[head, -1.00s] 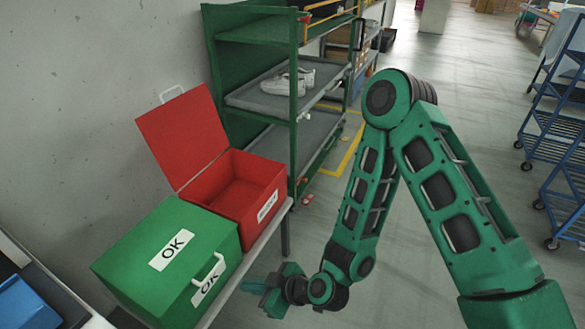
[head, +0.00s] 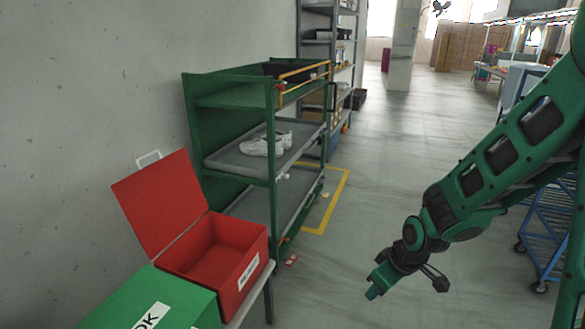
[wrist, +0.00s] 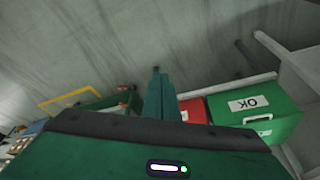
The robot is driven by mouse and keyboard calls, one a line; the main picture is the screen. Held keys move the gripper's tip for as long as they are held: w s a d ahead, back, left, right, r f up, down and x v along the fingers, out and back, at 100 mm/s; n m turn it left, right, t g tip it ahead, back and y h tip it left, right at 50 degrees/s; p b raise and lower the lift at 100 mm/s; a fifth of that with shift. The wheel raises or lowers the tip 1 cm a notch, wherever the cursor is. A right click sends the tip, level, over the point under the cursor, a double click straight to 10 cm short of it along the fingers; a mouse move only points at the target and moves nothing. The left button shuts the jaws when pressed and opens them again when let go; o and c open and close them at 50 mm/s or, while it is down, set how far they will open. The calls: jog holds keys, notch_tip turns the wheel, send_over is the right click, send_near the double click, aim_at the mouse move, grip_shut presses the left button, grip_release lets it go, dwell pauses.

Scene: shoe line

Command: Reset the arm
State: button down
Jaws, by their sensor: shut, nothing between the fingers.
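My green arm comes in from the right in the head view. My gripper (head: 373,291) hangs over open floor, to the right of the boxes and apart from them. Its fingers are together with nothing held. In the wrist view the shut fingers (wrist: 158,88) point away over the grey floor.
An open, empty red box (head: 262,262) and a green box marked OK (head: 190,296) stand on a bench at lower left. A green shelf rack (head: 188,122) holds white shoes (head: 265,144). A blue cart (head: 548,225) stands at right. The middle floor is clear.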

jog(key=s+d+r+m+g+h, duration=0.1)
jog(key=s+d+r+m, duration=0.35)
jog(key=d, duration=0.35)
jog(key=s+d+r+m+h, duration=0.1)
jog(key=s+d+r+m, duration=0.2)
jog(key=s+d+r, duration=0.3)
jog(key=s+d+r+m+g, duration=0.1)
jog(key=s+d+r+m, duration=0.1)
jog(key=s, duration=0.4)
jog(key=s+d+r+m+g, duration=0.1)
jog(key=s+d+r+m, duration=0.2)
jog(key=s, duration=0.3)
jog(key=shift+d+r+m, duration=0.35)
jog(key=shift+d+m, duration=0.25)
jog(key=shift+m, duration=0.05)
jog(key=shift+w+f, duration=0.25)
jog(key=shift+w, duration=0.3)
jog(key=shift+s, duration=0.1)
